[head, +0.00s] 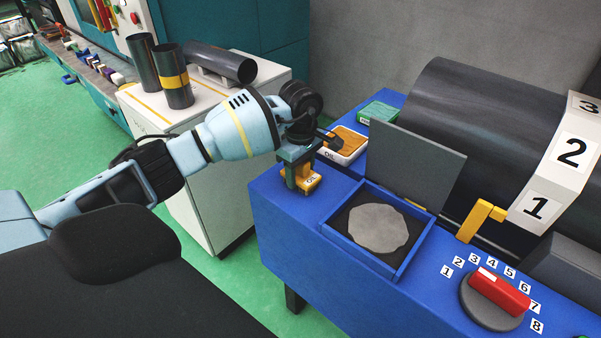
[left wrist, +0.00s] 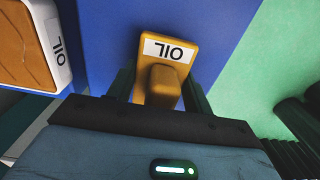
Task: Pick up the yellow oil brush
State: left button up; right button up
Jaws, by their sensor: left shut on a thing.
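The yellow oil brush (head: 303,183) is at the left corner of the blue table, with a white OIL label on it. My left gripper (head: 299,172) reaches down over it and is shut on its raised handle. In the left wrist view the brush (left wrist: 165,48) shows its OIL label, with the dark fingers of my left gripper (left wrist: 160,88) on both sides of the handle. I cannot tell whether the brush touches the table. My right gripper is not in view.
An orange-topped white OIL tray (head: 344,145) sits just behind the brush, with a green box (head: 379,113) beyond. An open blue box (head: 378,228) with a raised lid stands to the right. A red-handled dial (head: 497,297) is at the front right.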

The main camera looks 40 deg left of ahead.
pick_arm(q)
jog(key=shift+r, duration=0.7)
notch_tip(320, 180, up, 2)
jog(key=shift+s+r, duration=0.1)
jog(key=s+d, duration=0.2)
jog(key=s, duration=0.5)
jog(key=s+d+r, duration=0.1)
jog(key=s+d, duration=0.2)
jog(key=s, duration=0.5)
jog(key=shift+d+r+b, duration=0.15)
jog(key=shift+b, duration=0.25)
jog(key=o, duration=0.4)
jog(key=shift+c, duration=1)
